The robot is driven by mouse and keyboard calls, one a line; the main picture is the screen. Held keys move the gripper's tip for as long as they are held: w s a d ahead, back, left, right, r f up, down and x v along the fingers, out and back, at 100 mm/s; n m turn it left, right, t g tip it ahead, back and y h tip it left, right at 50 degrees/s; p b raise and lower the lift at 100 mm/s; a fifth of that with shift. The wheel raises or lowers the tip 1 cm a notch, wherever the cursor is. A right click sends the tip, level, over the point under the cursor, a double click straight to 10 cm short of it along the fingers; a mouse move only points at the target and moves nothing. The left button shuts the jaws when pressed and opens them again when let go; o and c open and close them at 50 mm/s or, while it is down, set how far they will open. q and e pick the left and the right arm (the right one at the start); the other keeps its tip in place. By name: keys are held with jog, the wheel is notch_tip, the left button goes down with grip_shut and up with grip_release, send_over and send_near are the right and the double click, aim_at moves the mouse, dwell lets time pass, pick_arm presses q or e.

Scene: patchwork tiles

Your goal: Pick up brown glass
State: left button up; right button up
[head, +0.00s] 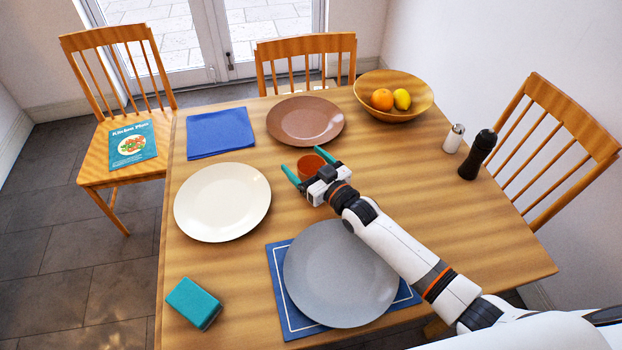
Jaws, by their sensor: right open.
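The brown glass (309,165) stands on the wooden table, near the middle, just in front of the brown plate. Its lower near side is hidden behind my right gripper. My right gripper (307,164) reaches in from the lower right, with its two teal fingers spread open. One finger is on the left of the glass and the other is on its right. I cannot tell whether either finger touches the glass. My left gripper is not in view.
A cream plate (222,203), grey plate (340,280) on a blue mat (283,301), brown plate (305,121) and blue napkin (219,132) surround the glass. A teal box (193,304), fruit bowl (375,107), salt shaker (454,139) and pepper mill (477,155) stand farther out.

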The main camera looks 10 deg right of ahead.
jog(key=c, duration=1.2)
jog(key=shift+r, duration=0.15)
